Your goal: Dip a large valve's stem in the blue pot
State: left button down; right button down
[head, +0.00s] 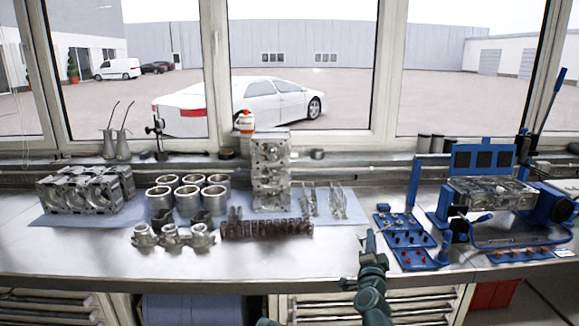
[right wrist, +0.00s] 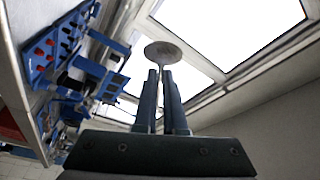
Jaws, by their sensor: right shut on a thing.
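My right gripper (head: 370,238) is above the front part of the workbench, left of the blue trays. In the right wrist view its two blue fingers (right wrist: 161,90) are shut on a large valve (right wrist: 164,53). The valve's round grey head shows beyond the fingertips, and its thin stem runs down between them. In the head view I cannot make out the valve clearly. I cannot pick out a blue pot for certain in either view. My left gripper is not in view.
Blue trays (head: 411,239) with small parts lie right of my right gripper, before a blue fixture (head: 486,158). Metal cylinders (head: 187,194), an upright engine block (head: 271,170) and slim upright metal parts (head: 310,198) stand to the left. The bench front (head: 300,265) is clear.

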jog(key=n+y+b, duration=0.1)
jog(key=n, duration=0.4)
jog(key=n+t+y+b, duration=0.1)
jog(key=n+y, duration=0.1)
jog(key=n, duration=0.3)
jog(key=n+t+y+b, duration=0.1)
jog(key=n+y, duration=0.1)
jog(key=n, duration=0.3)
